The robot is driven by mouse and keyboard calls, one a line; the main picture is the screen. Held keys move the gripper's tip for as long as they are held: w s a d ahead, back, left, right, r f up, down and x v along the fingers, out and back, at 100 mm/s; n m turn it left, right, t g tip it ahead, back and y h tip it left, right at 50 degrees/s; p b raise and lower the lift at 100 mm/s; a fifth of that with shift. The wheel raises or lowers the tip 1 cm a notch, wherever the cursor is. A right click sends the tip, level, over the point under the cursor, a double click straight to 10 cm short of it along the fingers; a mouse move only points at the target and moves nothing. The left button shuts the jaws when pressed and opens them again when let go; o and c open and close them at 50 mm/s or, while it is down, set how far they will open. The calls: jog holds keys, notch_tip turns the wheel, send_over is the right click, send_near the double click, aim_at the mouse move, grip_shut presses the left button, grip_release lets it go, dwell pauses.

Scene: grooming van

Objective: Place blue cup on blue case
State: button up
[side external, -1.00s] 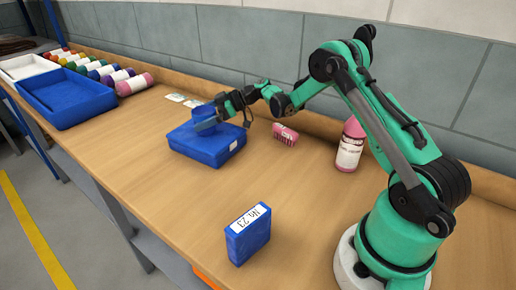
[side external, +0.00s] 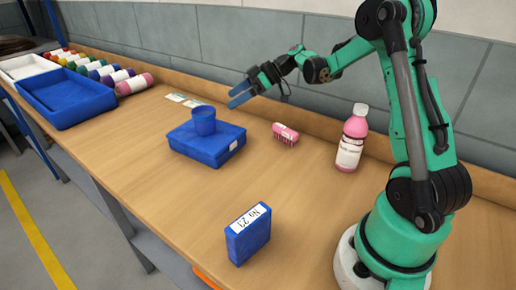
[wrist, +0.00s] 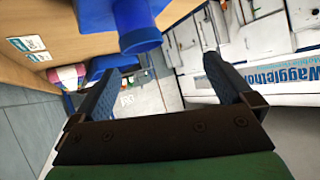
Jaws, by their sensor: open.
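The blue cup (side external: 204,121) stands upright on the lid of the flat blue case (side external: 186,143), towards its back. In the wrist view the cup (wrist: 138,30) shows at the top, beyond my fingers, with the case (wrist: 93,14) beside it. My gripper (side external: 238,96) is open and empty. It is above and to the right of the cup, clear of it. In the wrist view my gripper's two blue fingers (wrist: 168,85) are spread with nothing between them.
A small labelled blue box (side external: 248,234) is in front. A blue tray (side external: 66,98) and several coloured bottles (side external: 104,72) are at the far left.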

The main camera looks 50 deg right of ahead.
jog(key=s+a+m+g+h, duration=0.1)
jog(key=s+a+m+h, duration=0.6)
jog(key=s+a, duration=0.6)
jog(key=shift+s+a+r+h, duration=0.3)
jog(key=shift+s+a+h, duration=0.05)
jog(key=shift+s+h, duration=0.35)
